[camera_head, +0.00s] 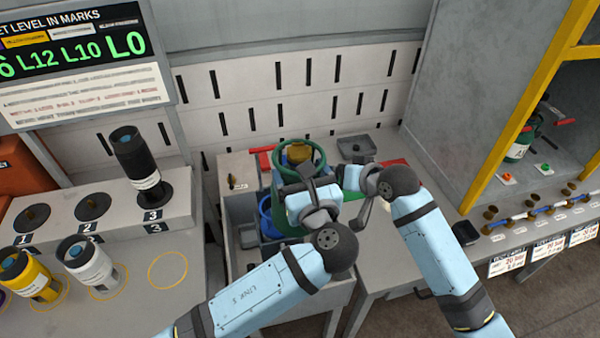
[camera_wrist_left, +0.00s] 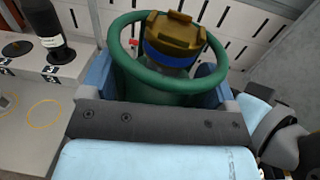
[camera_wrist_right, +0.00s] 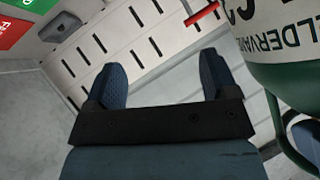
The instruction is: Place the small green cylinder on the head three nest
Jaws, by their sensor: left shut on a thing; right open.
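The green cylinder (camera_head: 313,157) has a round green collar and a brass valve; it stands upright at the middle of the head view, its lower part hidden by my arms. In the left wrist view the green cylinder (camera_wrist_left: 150,82) is between the blue fingers of my left gripper (camera_wrist_left: 163,88), which is shut on it. My right gripper (camera_wrist_right: 160,72) is open and empty, beside the cylinder, whose white lettered band (camera_wrist_right: 285,30) shows in the right wrist view. The nest marked 3 (camera_head: 172,195) is at the left; a black cylinder (camera_head: 138,160) stands upright on it.
Nests 1 (camera_head: 32,217) and 2 (camera_head: 92,206) are empty dark discs. A yellow cylinder (camera_head: 28,275) and a grey-white cylinder (camera_head: 88,262) stand in front. An empty yellow ring (camera_head: 168,270) marks the bench. A cabinet with yellow posts (camera_head: 530,105) rises at the right.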

